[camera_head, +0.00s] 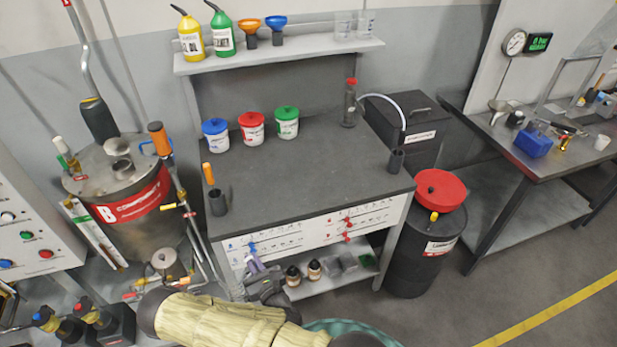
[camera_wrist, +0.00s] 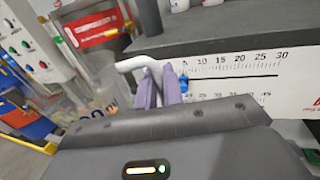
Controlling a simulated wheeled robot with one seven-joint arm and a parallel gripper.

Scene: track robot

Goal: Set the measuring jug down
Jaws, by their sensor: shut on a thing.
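The measuring jug (camera_wrist: 98,88) is clear, with "ml" lettering on its side, and shows to the left of the fingers in the wrist view. Its pale handle (camera_wrist: 133,63) runs between the two purple fingers of my gripper (camera_wrist: 157,88), which is shut on it. In the head view my gripper (camera_head: 254,266) is low, in front of the workbench (camera_head: 300,172) and below its top. The jug is hard to make out there. I see no surface touching its base.
Three lidded tubs (camera_head: 251,129), a dark bottle (camera_head: 349,105) and dark cups stand on the bench; its middle is clear. Two clear vessels (camera_head: 344,25) stand on the shelf above. A steel drum (camera_head: 125,190) is left, a black drum (camera_head: 425,250) right.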

